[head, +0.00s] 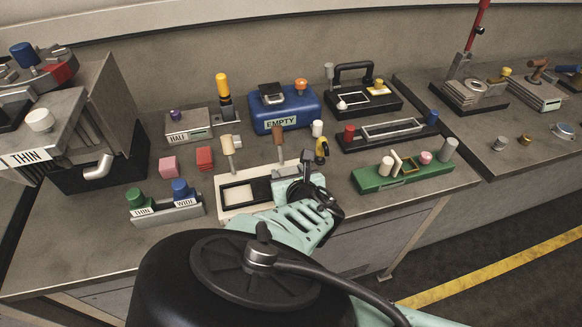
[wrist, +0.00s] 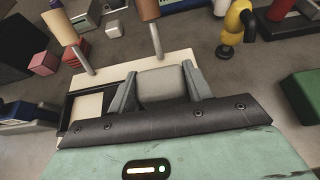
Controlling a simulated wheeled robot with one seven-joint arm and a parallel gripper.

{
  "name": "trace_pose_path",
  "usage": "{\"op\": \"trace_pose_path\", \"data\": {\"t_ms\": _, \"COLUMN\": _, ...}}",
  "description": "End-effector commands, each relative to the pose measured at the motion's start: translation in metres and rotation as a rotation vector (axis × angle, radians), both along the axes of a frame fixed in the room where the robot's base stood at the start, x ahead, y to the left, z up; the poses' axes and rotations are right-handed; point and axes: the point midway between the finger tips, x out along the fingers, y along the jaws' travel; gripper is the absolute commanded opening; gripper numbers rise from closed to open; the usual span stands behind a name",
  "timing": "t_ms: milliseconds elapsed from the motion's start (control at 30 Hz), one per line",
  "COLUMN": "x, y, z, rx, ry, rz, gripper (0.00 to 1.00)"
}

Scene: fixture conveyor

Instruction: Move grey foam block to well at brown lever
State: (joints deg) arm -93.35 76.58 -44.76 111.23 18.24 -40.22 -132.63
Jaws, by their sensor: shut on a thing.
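My gripper (wrist: 158,88) is shut on a grey foam block (wrist: 162,84), which sits between its two fingers. A brown lever (head: 278,145) stands at the fixture's back; in the wrist view this lever (wrist: 147,10) rises just beyond the block. A tan lever (head: 228,146) stands to its left. A framed opening and a dark recess show left of my gripper. The floor under the block is hidden, and I cannot tell whether the block touches the fixture.
A green fixture (head: 395,181) with several pegs is close on the right. A yellow-and-black upright piece (head: 321,151) stands just behind my gripper. Pink (head: 168,166) and red (head: 205,158) blocks lie to the left. A blue EMPTY box (head: 284,108) is behind.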

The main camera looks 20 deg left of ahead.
Motion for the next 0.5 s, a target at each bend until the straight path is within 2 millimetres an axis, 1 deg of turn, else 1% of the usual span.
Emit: {"op": "trace_pose_path", "data": {"t_ms": 500, "x": 0.0000, "y": 0.0001, "z": -0.0081, "rx": -0.001, "ry": 0.000, "rz": 0.000, "gripper": 0.25}}
